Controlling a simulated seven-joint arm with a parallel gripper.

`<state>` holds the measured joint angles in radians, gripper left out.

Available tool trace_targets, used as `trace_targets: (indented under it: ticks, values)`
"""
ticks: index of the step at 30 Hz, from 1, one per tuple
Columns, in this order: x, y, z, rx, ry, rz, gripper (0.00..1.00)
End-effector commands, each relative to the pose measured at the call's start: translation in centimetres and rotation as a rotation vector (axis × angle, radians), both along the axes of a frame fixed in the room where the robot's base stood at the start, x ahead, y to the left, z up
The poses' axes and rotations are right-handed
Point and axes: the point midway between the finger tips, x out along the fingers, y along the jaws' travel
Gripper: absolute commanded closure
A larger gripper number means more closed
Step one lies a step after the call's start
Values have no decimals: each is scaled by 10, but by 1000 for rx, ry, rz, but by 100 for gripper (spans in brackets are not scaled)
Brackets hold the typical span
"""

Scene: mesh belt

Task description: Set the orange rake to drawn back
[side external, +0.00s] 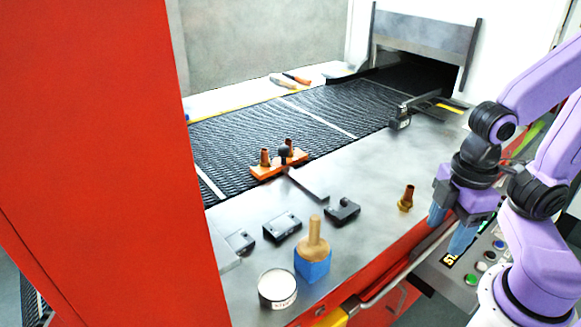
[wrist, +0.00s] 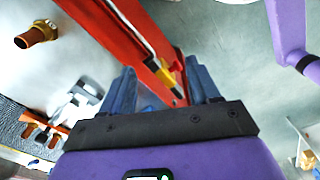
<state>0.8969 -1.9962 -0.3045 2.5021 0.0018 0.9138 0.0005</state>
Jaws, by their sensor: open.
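The orange rake (side external: 278,166) lies at the near edge of the black mesh belt (side external: 300,120), with copper-coloured fittings and a dark round knob at it. A flat grey bar (side external: 308,185) runs from it onto the steel ledge. Part of the rake also shows at the left of the wrist view (wrist: 40,124). My gripper (side external: 450,226) is open and empty, pointing down by the ledge's front edge near the control panel, well to the right of the rake. In the wrist view its blue fingers (wrist: 163,90) are apart, with the red front edge beyond them.
A loose copper-coloured fitting (side external: 406,199) stands on the ledge (side external: 365,175) between my gripper and the rake. Black brackets (side external: 282,227), a blue block with a wooden-handled tool (side external: 313,268) and a white tin (side external: 277,287) stand nearer. A red panel (side external: 90,150) fills the left.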

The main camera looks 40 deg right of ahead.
Motion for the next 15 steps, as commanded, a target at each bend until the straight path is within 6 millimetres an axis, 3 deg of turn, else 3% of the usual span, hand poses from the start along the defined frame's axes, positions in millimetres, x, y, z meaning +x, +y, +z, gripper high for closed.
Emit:
trace_targets:
  ticks: [15]
  values:
    - [5, 4, 2, 5, 1, -8, 41]
